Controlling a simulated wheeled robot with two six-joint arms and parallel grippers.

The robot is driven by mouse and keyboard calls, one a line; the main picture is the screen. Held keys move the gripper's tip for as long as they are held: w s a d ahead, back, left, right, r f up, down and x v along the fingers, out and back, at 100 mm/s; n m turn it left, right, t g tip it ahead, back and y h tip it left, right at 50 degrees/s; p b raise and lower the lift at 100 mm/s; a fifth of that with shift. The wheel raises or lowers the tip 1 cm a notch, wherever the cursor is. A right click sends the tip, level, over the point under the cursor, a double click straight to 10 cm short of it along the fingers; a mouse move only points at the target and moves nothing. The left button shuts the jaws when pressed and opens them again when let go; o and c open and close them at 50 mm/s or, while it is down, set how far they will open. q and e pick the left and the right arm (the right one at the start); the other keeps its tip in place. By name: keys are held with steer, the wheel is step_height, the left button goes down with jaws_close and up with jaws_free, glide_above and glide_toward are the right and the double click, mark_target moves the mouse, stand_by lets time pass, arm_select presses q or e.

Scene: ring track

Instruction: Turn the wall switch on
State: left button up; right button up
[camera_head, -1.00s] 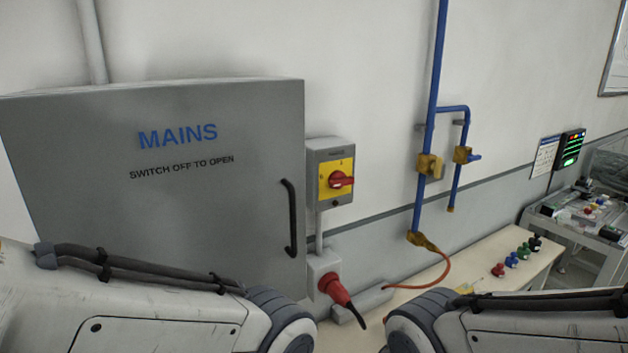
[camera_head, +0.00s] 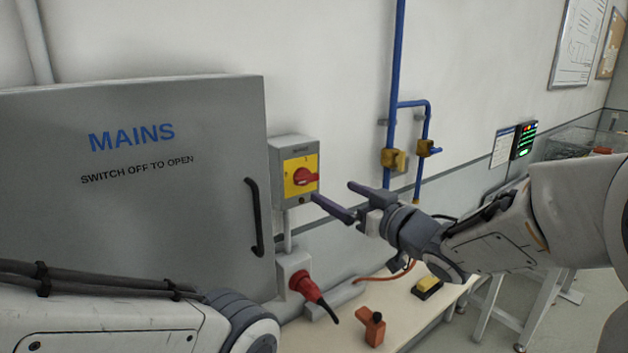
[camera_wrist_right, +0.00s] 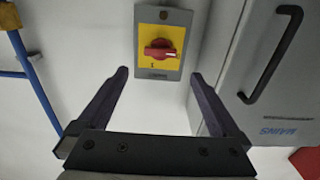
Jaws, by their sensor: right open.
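The wall switch (camera_head: 295,171) is a grey box with a yellow plate and a red rotary knob (camera_head: 305,177), mounted on the wall right of the MAINS cabinet. In the right wrist view the switch (camera_wrist_right: 163,42) is at the top, beyond the fingertips, with its red knob (camera_wrist_right: 160,49) lying across the plate. My right gripper (camera_head: 334,197) is open and empty, just right of and below the knob in the head view. It also shows in the wrist view (camera_wrist_right: 158,75), fingers spread and apart from the switch. My left arm shows at lower left; its gripper is out of view.
The grey MAINS cabinet (camera_head: 60,210) with a black handle (camera_head: 254,217) stands left of the switch. A red plug (camera_head: 304,286) sits below it. Blue pipes with yellow valves (camera_head: 394,159) run to the right. A bench (camera_head: 400,318) holds an orange block (camera_head: 374,327) and a yellow-topped box (camera_head: 427,287).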

mark_target(309, 178)
steer(key=p+x, duration=0.2)
steer(key=x, duration=0.6)
steer(key=shift+w+a+p, duration=0.1)
steer(key=shift+p, duration=0.2)
steer(key=shift+w+a, duration=0.2)
steer(key=c, duration=1.3)
